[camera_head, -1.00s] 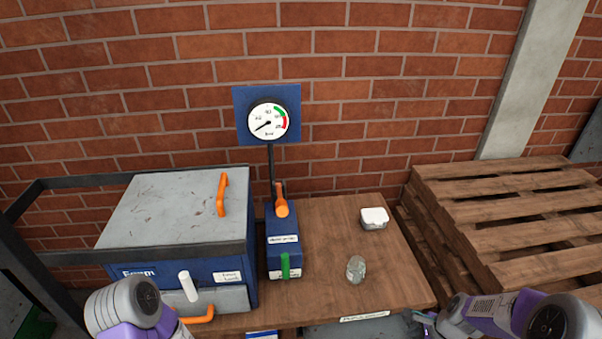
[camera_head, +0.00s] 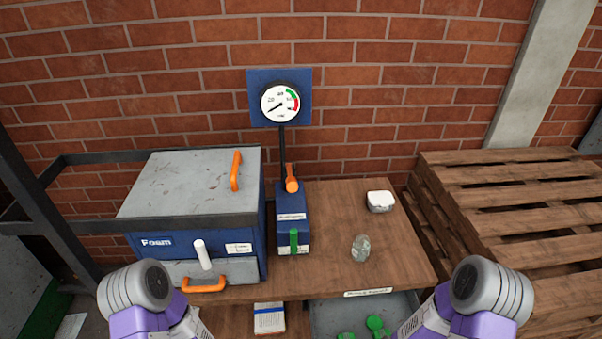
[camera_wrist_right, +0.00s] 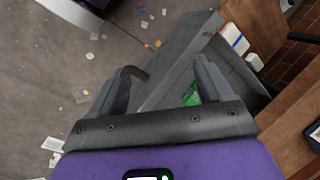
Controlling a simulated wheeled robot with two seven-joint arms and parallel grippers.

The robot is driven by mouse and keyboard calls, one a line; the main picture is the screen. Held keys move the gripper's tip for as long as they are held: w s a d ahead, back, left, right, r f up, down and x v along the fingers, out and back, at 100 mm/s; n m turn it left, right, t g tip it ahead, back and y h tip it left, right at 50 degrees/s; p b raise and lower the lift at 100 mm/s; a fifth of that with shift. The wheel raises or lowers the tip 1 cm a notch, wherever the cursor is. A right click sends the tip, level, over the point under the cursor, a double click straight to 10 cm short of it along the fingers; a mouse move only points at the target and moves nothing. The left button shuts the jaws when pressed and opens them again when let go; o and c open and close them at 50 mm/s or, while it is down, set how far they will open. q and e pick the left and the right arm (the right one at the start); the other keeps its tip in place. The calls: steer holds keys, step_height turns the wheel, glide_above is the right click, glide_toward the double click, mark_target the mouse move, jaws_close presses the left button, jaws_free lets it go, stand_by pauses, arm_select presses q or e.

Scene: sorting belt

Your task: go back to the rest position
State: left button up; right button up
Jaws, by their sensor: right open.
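My two arms show at the bottom of the head view, the left arm (camera_head: 140,300) at the lower left and the right arm (camera_head: 480,300) at the lower right. Both run down out of the frame, so neither gripper shows there. In the right wrist view my right gripper (camera_wrist_right: 163,82) is open, its fingers apart with nothing held between them. Behind it lie the floor and a grey bin (camera_wrist_right: 185,52) with something green inside. My left gripper is hidden below the head view.
Wooden pallets (camera_head: 500,185) stand at right. Litter dots the floor.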

steer(key=s+a+f+n, duration=0.2)
steer(key=s+a+n, duration=0.2)
steer(key=a, duration=0.2)
step_height(320, 180, down, 10)
steer(key=b, duration=1)
steer(key=shift+f+n+y, duration=0.2)
steer(key=shift+n+y, duration=0.1)
steer(key=shift+y, duration=0.1)
steer(key=shift+d, duration=0.1)
